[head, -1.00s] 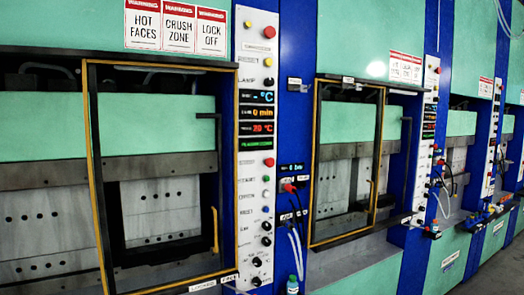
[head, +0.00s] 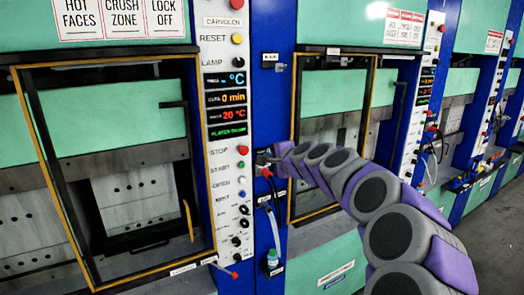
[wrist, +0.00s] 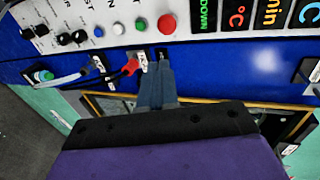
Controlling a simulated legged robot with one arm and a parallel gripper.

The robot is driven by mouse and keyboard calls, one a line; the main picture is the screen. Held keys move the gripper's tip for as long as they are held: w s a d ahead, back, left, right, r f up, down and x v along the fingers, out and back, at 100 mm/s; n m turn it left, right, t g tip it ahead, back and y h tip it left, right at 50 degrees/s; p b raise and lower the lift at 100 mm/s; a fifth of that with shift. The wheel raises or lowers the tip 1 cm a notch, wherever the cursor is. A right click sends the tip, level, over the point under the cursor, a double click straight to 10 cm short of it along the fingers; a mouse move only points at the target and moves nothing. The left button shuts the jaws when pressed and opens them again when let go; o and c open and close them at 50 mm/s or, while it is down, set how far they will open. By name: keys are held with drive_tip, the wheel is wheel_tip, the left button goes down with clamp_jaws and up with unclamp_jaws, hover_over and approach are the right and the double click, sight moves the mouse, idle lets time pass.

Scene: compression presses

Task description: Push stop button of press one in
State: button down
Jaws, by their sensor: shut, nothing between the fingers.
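The stop button (head: 242,150) is a red round button beside the STOP label on the white control panel (head: 226,130) of the nearest press. In the wrist view the red button (wrist: 166,24) stands at the top, just beyond my fingertips, and appears uncovered. My gripper (head: 266,158) is just right of the panel, in front of the blue frame. In the wrist view my gripper (wrist: 163,58) has its fingers together, pointing towards the panel, with nothing held. A gap shows between the fingertips and the button.
A green button (head: 241,165) and several other buttons and knobs sit below the stop button. A red-handled fitting (wrist: 130,67) is close beside my fingers, with hoses near it. The yellow-edged press door (head: 40,160) stands at the left.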

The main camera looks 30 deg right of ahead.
approach(246, 151)
drive_tip(key=x, duration=0.2)
drive_tip(key=f+x, duration=0.1)
drive_tip(key=x, duration=0.1)
drive_tip(key=shift+w+d+p, duration=0.1)
drive_tip(key=shift+d+p, duration=0.05)
drive_tip(key=shift+p, duration=0.15)
drive_tip(key=shift+w+r, duration=0.1)
drive_tip(key=shift+w, duration=0.6)
drive_tip(key=shift+w+a, duration=0.45)
drive_tip(key=shift+a, duration=0.1)
drive_tip(key=shift+d, duration=0.25)
